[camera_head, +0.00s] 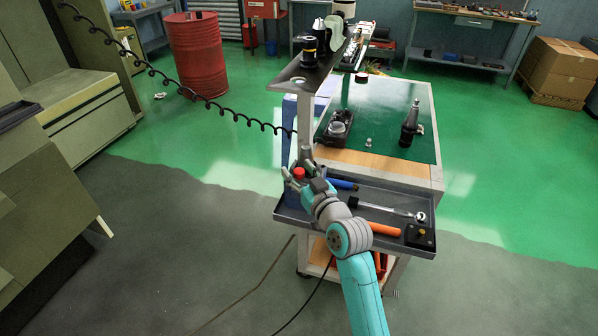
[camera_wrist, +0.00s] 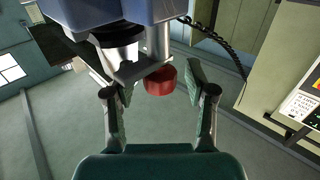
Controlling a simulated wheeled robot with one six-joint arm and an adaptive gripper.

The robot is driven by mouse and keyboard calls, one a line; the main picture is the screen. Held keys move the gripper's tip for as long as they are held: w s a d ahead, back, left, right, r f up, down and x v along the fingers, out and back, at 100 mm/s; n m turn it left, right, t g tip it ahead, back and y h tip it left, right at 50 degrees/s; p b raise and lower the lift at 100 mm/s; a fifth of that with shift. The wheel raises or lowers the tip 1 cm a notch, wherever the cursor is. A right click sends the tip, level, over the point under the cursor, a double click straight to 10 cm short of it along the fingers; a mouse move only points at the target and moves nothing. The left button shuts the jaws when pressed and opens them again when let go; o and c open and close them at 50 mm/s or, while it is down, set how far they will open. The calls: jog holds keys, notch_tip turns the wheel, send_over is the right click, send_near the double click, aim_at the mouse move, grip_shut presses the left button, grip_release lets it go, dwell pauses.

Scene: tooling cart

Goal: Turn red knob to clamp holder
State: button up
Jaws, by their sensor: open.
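The red knob (camera_head: 299,173) sits at the left edge of the cart's tool tray in the head view. In the wrist view the red knob (camera_wrist: 160,80) is a short round cap beside a metal bracket (camera_wrist: 135,69). My gripper (camera_head: 296,179) is open at the knob in the head view. In the wrist view its two fingers stand on either side of the knob, with a gap visible on the right.
The grey tray (camera_head: 380,241) holds an orange-handled tool (camera_head: 384,229), a ratchet wrench (camera_head: 385,209) and a black box (camera_head: 420,236). A grey post (camera_head: 306,125) rises close behind my gripper. A black coiled cable (camera_head: 213,104) hangs to the left.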

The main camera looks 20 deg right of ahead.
grip_shut()
